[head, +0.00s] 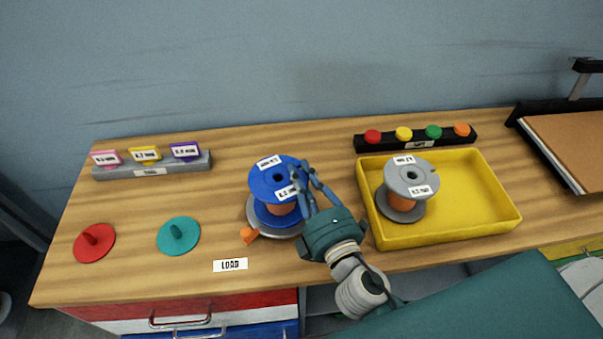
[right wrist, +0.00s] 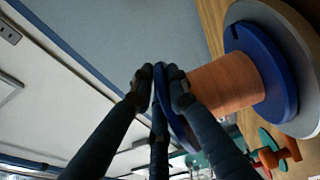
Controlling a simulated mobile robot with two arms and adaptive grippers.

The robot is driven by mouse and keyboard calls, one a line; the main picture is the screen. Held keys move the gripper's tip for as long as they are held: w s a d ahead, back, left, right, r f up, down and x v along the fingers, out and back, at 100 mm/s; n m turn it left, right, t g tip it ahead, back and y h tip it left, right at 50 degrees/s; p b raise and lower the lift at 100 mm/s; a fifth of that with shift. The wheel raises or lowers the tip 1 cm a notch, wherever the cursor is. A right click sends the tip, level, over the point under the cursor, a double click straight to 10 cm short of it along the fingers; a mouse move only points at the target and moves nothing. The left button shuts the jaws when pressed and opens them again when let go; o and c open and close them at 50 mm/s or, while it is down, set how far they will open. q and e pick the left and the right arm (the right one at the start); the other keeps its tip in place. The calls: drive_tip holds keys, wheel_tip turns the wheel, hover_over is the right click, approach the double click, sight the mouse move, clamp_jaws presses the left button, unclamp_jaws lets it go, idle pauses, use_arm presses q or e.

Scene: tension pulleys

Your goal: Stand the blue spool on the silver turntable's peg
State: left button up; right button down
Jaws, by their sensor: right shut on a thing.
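The blue spool (head: 263,185), with orange winding and white labels on its top flange, stands over the silver turntable (head: 287,233). My right gripper (head: 302,180) is shut on the rim of the top flange. In the right wrist view the fingers (right wrist: 160,76) pinch that flange, with the orange winding (right wrist: 226,84) and lower blue flange (right wrist: 264,70) beyond. The lower flange lies against or very close to the silver disc (right wrist: 302,48); I cannot tell whether they touch. The peg is hidden under the spool. My left gripper is not in view.
A grey spool (head: 408,173) stands in the yellow tray (head: 480,238) to the right. Red (head: 95,243) and teal (head: 178,236) pegged discs lie to the left. An orange piece (head: 249,235) sits at the turntable's edge. A LOAD label (head: 230,265) lies in front.

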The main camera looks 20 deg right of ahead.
drive_tip(key=shift+s+f, duration=0.1)
drive_tip(key=shift+f, duration=0.25)
drive_tip(key=c, duration=1.6)
unclamp_jaws()
drive_tip(key=shift+s+d+r, duration=0.1)
drive_tip(key=shift+s+d, duration=0.1)
drive_tip(key=shift+s, duration=2.8)
drive_tip(key=shift+s+d, duration=0.15)
drive_tip(key=shift+s, duration=2.8)
